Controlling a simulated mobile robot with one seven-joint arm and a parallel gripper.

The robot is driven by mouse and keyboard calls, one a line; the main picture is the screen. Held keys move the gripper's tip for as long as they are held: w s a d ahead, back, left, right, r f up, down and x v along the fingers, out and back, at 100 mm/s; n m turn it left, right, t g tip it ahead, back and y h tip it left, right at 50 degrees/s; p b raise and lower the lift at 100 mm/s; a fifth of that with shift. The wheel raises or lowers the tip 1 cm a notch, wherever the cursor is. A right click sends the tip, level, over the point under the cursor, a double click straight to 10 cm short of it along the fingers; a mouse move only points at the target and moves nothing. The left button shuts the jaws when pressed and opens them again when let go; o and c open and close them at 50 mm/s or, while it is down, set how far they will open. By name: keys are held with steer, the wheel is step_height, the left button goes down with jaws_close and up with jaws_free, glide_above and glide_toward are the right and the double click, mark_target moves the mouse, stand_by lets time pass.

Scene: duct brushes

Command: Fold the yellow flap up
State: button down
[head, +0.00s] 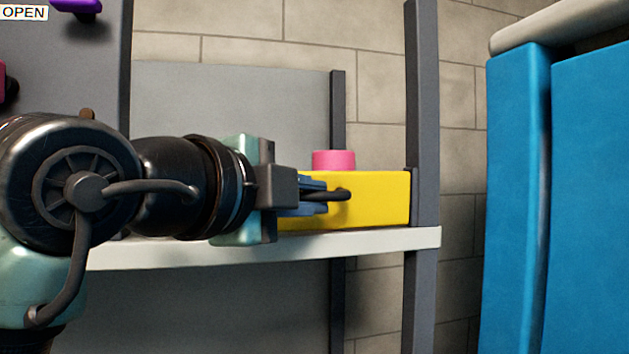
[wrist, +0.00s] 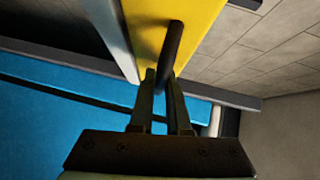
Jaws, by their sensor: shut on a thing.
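The yellow flap (head: 385,198) stands as an upright panel along the white shelf edge in the head view. It also shows at the top of the wrist view (wrist: 200,22). A dark handle (head: 342,194) sticks out from its front, and in the wrist view the handle (wrist: 171,45) runs down between my fingers. My gripper (head: 325,195) is at the handle, with its fingers shut on it. The wrist view shows both fingertips (wrist: 164,80) on either side of the handle. My arm and gripper hide the left part of the flap.
A pink round object (head: 333,160) shows above the flap's top edge. The white shelf (head: 380,239) runs below the flap, with a dark grey post (head: 422,120) at its right end. A blue cabinet (head: 590,200) stands at the right, with a gap before it.

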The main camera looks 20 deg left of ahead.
steer(key=shift+w+r, duration=0.1)
steer(key=shift+r, duration=0.05)
stand_by(0.4)
steer(key=c, duration=0.9)
jaws_free()
steer(key=shift+d, duration=0.1)
